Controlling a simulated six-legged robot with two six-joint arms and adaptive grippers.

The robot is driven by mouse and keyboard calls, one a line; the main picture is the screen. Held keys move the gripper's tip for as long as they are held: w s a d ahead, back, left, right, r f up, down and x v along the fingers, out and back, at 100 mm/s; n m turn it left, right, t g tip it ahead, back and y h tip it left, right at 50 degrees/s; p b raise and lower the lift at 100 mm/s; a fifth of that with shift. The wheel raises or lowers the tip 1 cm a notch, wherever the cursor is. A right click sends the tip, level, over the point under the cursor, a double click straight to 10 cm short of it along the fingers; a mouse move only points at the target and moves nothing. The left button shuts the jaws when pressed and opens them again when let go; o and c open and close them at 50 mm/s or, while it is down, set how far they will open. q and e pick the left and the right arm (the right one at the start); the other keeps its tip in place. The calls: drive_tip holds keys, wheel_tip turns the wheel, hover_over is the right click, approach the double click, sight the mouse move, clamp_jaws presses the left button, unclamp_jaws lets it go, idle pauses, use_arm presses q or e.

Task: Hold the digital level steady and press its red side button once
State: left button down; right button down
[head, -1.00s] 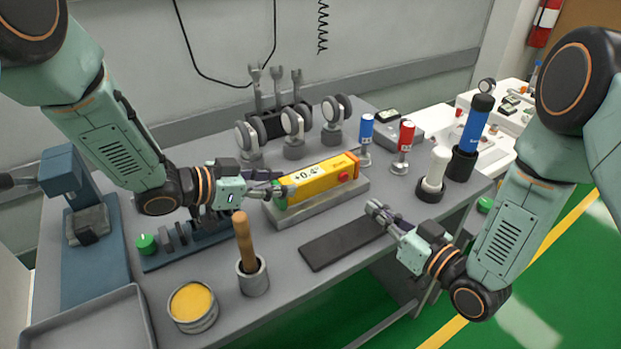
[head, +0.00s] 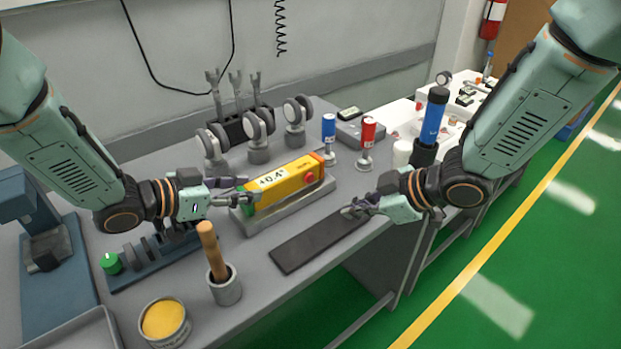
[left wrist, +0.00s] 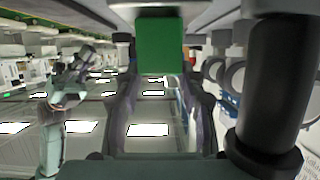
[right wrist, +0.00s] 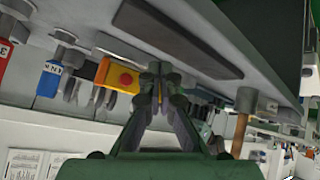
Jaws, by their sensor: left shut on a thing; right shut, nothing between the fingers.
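The digital level is a yellow bar (head: 285,187) with a green left end, an orange right end and a display reading +0.4°. It is at or just above a grey cradle (head: 262,222); I cannot tell whether they touch. Its red button (head: 309,179) faces the front and also shows in the right wrist view (right wrist: 125,80). My left gripper (head: 243,198) is shut on the level's green end, which shows between the fingers in the left wrist view (left wrist: 160,45). My right gripper (head: 352,211) is shut and empty, to the right of and in front of the button, apart from it.
A dark flat mat (head: 315,240) lies in front of the cradle. A pot with a wooden-handled tool (head: 210,250) and a yellow-filled tin (head: 164,320) stand at front left. Blue (head: 328,130) and red (head: 367,132) small cylinders and a tall blue cylinder (head: 432,120) stand behind and right.

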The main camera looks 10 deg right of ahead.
sight(309, 178)
drive_tip(key=shift+w, duration=0.1)
drive_tip(key=shift+w+a, duration=0.8)
drive_tip(key=shift+w, duration=0.4)
drive_tip(key=shift+w+a, duration=0.75)
drive_tip(key=shift+w, duration=0.5)
drive_tip(key=shift+w+a, duration=0.8)
drive_tip(key=shift+w, duration=0.4)
drive_tip(key=shift+w, duration=0.1)
drive_tip(key=shift+w+a, duration=0.2)
drive_tip(key=shift+w, duration=0.1)
drive_tip(key=shift+w+a, duration=0.3)
drive_tip(key=shift+w, duration=0.2)
drive_tip(key=shift+s, duration=0.1)
drive_tip(key=shift+s+d, duration=0.55)
drive_tip(key=shift+s, duration=0.25)
